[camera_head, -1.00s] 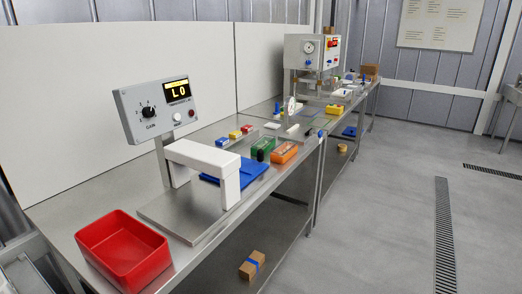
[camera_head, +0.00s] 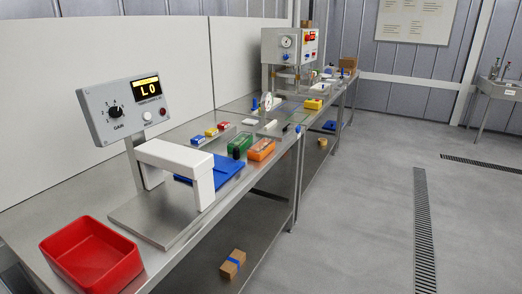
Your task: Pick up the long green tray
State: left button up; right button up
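A long green tray is not clearly identifiable in the head view. A small green box (camera_head: 240,144) stands on the steel bench, left of an orange box (camera_head: 261,150) and beside the blue flat tray (camera_head: 224,170). Neither of my grippers shows in the view.
A white arch (camera_head: 180,157) and a control box (camera_head: 122,107) stand on the near bench. A red bin (camera_head: 92,258) sits at its near end. A cardboard box (camera_head: 232,263) lies on the lower shelf. The floor to the right is clear.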

aim_at(243, 139)
jog(key=u, duration=0.5)
jog(key=i+l+u, duration=0.35)
jog(key=l+u, duration=0.3)
jog(key=i+l+u, duration=0.2)
jog(key=l+u, duration=0.15)
jog(key=l, duration=0.1)
